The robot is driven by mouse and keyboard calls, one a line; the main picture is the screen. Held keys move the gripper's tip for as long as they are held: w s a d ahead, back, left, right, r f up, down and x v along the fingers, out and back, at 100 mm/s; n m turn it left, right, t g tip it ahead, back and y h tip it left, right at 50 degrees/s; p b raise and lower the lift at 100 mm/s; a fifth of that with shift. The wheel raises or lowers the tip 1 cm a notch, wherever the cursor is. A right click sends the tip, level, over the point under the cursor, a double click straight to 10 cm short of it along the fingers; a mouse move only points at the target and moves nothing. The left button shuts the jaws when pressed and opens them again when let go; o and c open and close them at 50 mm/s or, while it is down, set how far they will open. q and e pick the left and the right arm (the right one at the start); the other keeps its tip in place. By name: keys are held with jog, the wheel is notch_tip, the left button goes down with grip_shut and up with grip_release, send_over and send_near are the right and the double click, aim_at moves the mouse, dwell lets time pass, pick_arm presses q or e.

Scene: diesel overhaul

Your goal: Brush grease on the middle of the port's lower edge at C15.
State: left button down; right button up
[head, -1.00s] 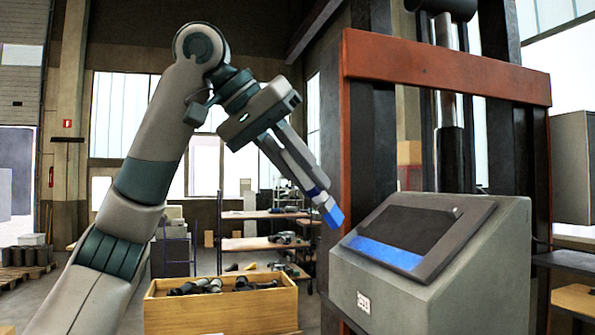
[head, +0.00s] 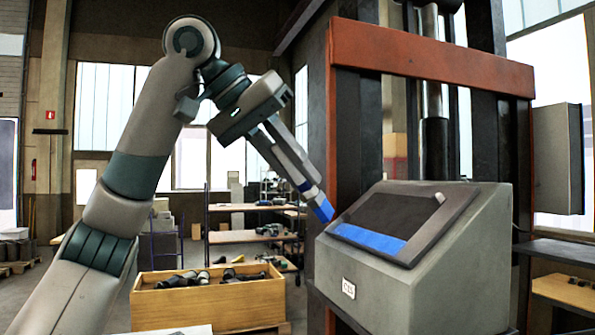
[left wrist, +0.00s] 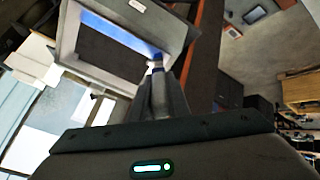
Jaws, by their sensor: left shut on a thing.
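My left gripper (head: 300,172) is shut on a brush (head: 322,209) with a blue tip and a pale band. The tip points down and to the right, close to the left corner of the port (head: 388,216). I cannot tell whether it touches. The port is a dark framed opening on the sloped top of a grey housing. A blue strip (head: 368,237) lies along its lower edge. A small white label (head: 348,288) is on the housing's front; its text is too small to read surely. The left wrist view also shows the brush (left wrist: 157,66) beside the port's blue-edged corner. My right gripper is not in view.
An orange-red press frame (head: 430,62) with dark columns stands right behind the housing. A wooden crate (head: 207,312) with dark parts stands below my left arm. Shelves (head: 245,237) are farther back. A dark side shelf (head: 560,252) is at the right.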

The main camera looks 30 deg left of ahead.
pick_arm(q)
jog(key=shift+b+x, duration=0.4)
jog(key=shift+x, duration=0.55)
jog(key=shift+s+d+f, duration=0.1)
jog(key=shift+s+d, duration=0.1)
jog(key=shift+s, duration=0.05)
jog(key=s+d+b, duration=0.1)
jog(key=s+d, duration=0.1)
jog(key=shift+s+d, duration=0.3)
jog(key=shift+d, duration=0.05)
dwell(0.4)
jog(key=shift+a, duration=0.1)
dwell(0.3)
jog(key=shift+w, duration=0.1)
